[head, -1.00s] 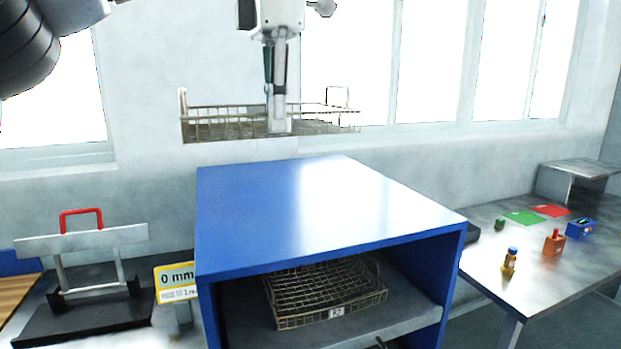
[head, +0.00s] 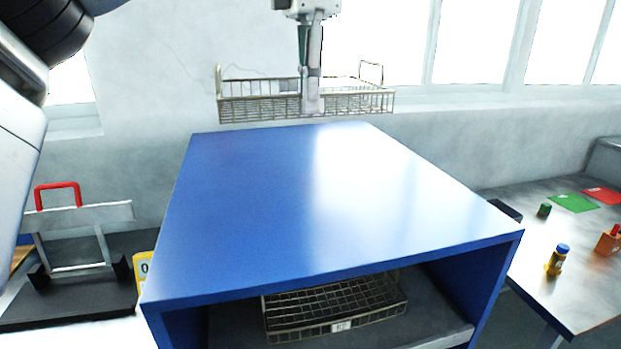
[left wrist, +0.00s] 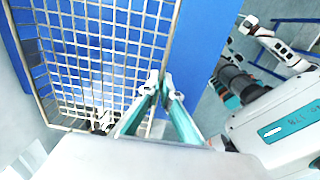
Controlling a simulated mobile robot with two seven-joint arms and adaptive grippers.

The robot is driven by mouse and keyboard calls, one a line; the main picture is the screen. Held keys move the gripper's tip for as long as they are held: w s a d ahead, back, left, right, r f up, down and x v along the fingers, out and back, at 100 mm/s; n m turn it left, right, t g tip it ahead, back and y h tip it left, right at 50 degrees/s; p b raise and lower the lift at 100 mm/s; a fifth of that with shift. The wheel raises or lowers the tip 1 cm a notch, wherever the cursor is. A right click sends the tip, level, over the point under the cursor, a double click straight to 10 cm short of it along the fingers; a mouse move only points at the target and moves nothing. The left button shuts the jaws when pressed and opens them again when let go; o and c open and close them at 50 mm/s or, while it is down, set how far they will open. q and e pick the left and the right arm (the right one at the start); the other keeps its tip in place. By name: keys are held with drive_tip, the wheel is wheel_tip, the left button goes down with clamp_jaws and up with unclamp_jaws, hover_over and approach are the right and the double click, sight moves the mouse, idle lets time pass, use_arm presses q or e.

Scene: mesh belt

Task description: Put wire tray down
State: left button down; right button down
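My left gripper (head: 311,102) is shut on the near side of a wire tray (head: 350,101), a shallow mesh basket with raised end handles. The tray hangs about level in the air and appears just beyond the back edge of the blue cabinet's top (head: 330,190) in the head view. In the left wrist view the fingers (left wrist: 160,92) pinch the rim of the tray's mesh (left wrist: 95,50), with blue surface below. A second wire tray (head: 335,305) with a white label lies on the shelf inside the cabinet.
The cabinet top is bare. A stand with a red handle (head: 58,186) and a partly hidden yellow sign (head: 143,270) are at left. At right a metal table (head: 535,225) holds green and red mats, a yellow-blue bottle (head: 557,260) and small blocks.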

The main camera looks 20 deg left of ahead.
sight(310, 204)
use_arm(q)
drive_tip(key=f, duration=1.5)
drive_tip(key=shift+w, duration=0.2)
drive_tip(key=shift+r, duration=0.1)
drive_tip(key=shift+s, duration=0.1)
drive_tip(key=c, duration=2.6)
unclamp_jaws()
drive_tip(key=shift+f, duration=0.2)
drive_tip(key=shift+c, duration=0.2)
drive_tip(key=o, duration=0.4)
drive_tip(key=shift+c, duration=0.2)
drive_tip(key=shift+r, duration=0.15)
wheel_tip(310, 204, up, 12)
drive_tip(key=shift+s+d+r, duration=0.1)
